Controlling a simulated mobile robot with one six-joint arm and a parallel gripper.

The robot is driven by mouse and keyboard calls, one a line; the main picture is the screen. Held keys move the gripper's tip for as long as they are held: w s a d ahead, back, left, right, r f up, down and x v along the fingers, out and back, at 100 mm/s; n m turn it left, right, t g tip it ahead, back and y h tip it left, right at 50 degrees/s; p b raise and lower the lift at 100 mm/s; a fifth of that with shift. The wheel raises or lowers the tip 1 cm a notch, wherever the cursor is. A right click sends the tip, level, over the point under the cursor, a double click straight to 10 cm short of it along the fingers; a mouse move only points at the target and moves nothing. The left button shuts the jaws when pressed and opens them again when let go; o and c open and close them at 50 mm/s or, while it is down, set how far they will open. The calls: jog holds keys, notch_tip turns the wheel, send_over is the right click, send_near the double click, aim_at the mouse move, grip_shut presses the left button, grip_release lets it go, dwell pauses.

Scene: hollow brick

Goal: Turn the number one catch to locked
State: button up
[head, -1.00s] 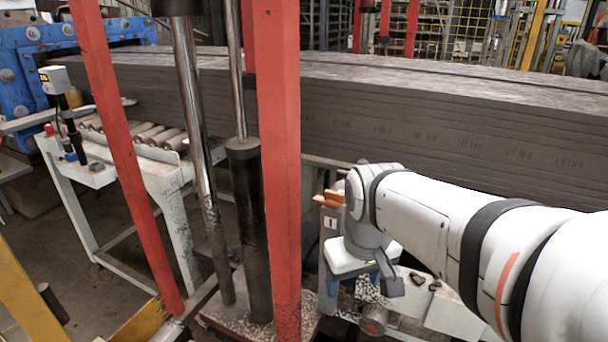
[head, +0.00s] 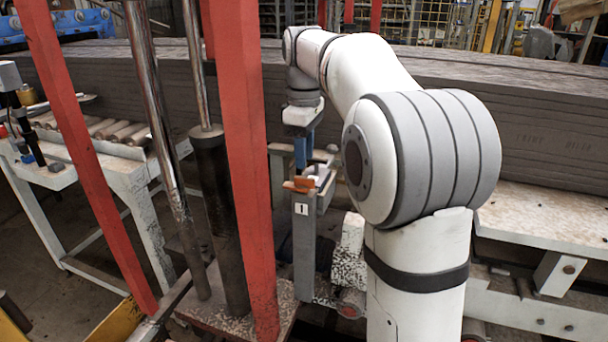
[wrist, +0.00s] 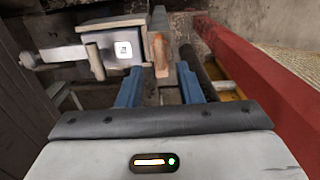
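The number one catch stands on a grey post with a white "1" label (head: 301,209), left of centre in the head view. Its orange-brown handle (head: 298,185) sits at the top of the post. In the wrist view the label (wrist: 123,50) is on a grey block, with the handle (wrist: 161,55) just to its right, ahead of the fingers. My gripper (head: 305,164) points down above the handle. In the wrist view its blue fingers (wrist: 159,72) are apart with a gap between them, and the handle appears beyond that gap. Contact cannot be made out.
A red upright (head: 248,150) stands close left of the catch, and it also shows at right in the wrist view (wrist: 262,70). A black cylinder (head: 220,220) is beside it. A long stack of grey boards (head: 540,135) runs behind. A roller table (head: 120,175) is at left.

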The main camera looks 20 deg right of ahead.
aim_at(305, 177)
notch_tip(305, 177, down, 6)
jog(key=shift+r, duration=0.2)
jog(key=shift+c, duration=0.5)
grip_shut()
